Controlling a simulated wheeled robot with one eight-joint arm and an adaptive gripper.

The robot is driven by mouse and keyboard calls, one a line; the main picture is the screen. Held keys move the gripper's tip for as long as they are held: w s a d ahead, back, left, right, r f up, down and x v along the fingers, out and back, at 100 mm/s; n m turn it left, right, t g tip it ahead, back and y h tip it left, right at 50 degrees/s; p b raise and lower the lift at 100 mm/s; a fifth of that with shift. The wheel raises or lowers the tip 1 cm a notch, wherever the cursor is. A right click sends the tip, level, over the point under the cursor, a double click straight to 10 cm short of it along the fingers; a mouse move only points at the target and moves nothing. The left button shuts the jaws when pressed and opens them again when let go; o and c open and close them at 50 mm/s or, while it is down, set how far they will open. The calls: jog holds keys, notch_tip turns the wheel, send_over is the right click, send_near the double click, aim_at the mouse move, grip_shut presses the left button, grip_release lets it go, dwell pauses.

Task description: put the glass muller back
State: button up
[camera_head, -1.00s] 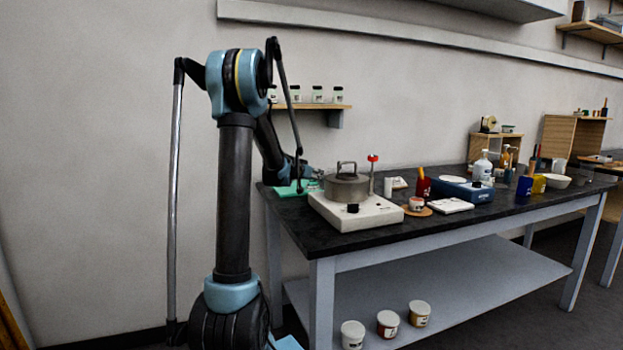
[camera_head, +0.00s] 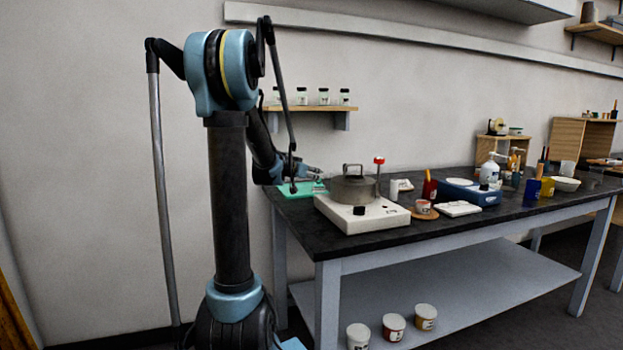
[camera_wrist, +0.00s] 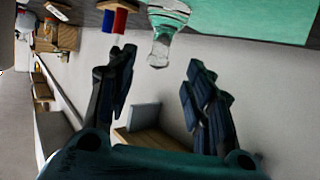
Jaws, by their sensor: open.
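The clear glass muller (camera_wrist: 160,42) shows at the top middle of the wrist view, next to the green mat (camera_wrist: 250,20). Its narrow end points toward my gripper (camera_wrist: 162,66). My gripper is open, and the muller shows above the gap between its two dark fingers. I cannot tell whether the fingers touch it. In the head view my gripper (camera_head: 314,172) is at the back left of the dark table, over the green mat (camera_head: 300,192). I cannot make out the muller there.
A white appliance (camera_head: 375,218) bearing a grey metal vessel (camera_head: 353,190) with a handle stands just right of the mat. Cups, bottles and a blue device (camera_head: 470,192) are farther right. A wall shelf (camera_head: 310,109) with jars hangs behind the arm.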

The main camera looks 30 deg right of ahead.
jog(key=s+a, duration=0.1)
jog(key=a, duration=0.3)
jog(key=s+a+f+n+y, duration=0.1)
jog(key=s+a, duration=0.1)
jog(key=a, duration=0.3)
jog(key=s+a+y, duration=0.1)
jog(key=s+a, duration=0.1)
jog(key=a, duration=0.3)
jog(key=shift+f+n, duration=0.35)
jog(key=shift+n, duration=0.05)
jog(key=s+a+f+n+g+y, duration=0.1)
jog(key=s+a+f+n+y, duration=0.2)
jog(key=s+a+f, duration=0.3)
jog(key=s+a+f+n+g+y, duration=0.1)
jog(key=s+a+f+n+y, duration=0.3)
jog(key=s+a, duration=0.8)
jog(key=s+a+f+n+g+y, duration=0.2)
jog(key=s+a+f, duration=0.7)
jog(key=a, duration=0.9)
jog(key=shift+s+n+y, duration=0.15)
jog(key=shift+n+y, duration=0.65)
jog(key=shift+n, duration=0.2)
